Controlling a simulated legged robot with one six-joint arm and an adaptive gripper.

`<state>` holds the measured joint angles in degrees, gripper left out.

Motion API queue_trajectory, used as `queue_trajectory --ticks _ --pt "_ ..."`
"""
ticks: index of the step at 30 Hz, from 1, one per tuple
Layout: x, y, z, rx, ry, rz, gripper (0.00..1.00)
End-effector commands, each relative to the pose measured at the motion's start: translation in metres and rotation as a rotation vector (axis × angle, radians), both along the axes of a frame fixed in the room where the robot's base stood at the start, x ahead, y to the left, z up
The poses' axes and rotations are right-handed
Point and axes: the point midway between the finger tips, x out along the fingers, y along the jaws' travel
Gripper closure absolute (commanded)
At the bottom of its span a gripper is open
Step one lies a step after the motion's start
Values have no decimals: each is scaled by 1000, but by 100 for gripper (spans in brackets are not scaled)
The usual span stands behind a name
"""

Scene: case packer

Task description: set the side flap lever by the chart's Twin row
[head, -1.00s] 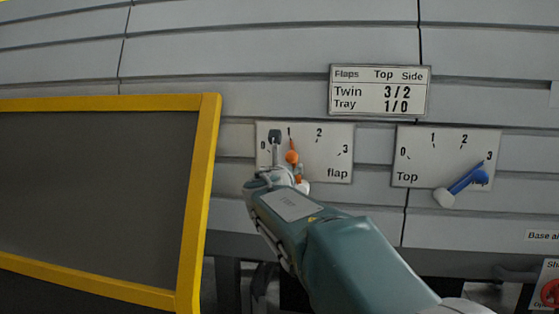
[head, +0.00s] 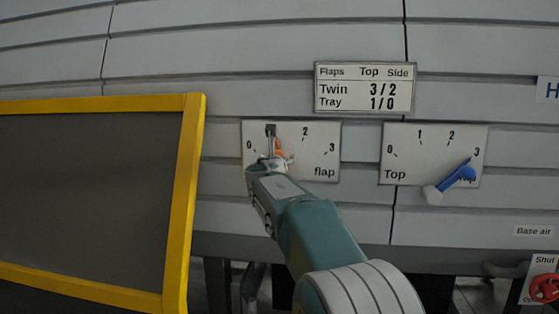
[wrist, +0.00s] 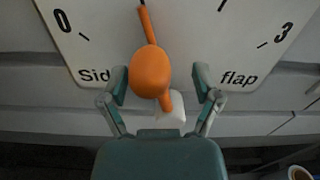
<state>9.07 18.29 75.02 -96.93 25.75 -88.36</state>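The chart (head: 365,89) reads Twin 3/2 and Tray 1/0 under Top and Side. The orange side flap lever (head: 278,147) stands on the Side flap plate (head: 322,150), partly hidden by my gripper (head: 274,140). In the wrist view the lever (wrist: 150,72) points at the mark that seems to be 1, left of the middle of the Side flap plate (wrist: 95,40). My gripper (wrist: 162,84) is open, one finger on each side of the orange knob. The left finger is close to the knob; a gap shows on the right. I cannot tell whether they touch.
The blue Top lever (head: 452,184) points near 3 on its plate (head: 420,160) at right. A yellow-framed dark panel (head: 190,180) stands at left, near my arm. A red valve handle (head: 543,288) is at lower right.

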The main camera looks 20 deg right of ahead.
Motion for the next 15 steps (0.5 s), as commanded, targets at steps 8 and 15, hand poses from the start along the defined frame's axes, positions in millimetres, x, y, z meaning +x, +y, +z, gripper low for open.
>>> queue_trajectory --ticks 8,15 --pt "0 2 1 0 -1 2 100" --pt "-1 1 1 3 -4 3 100"
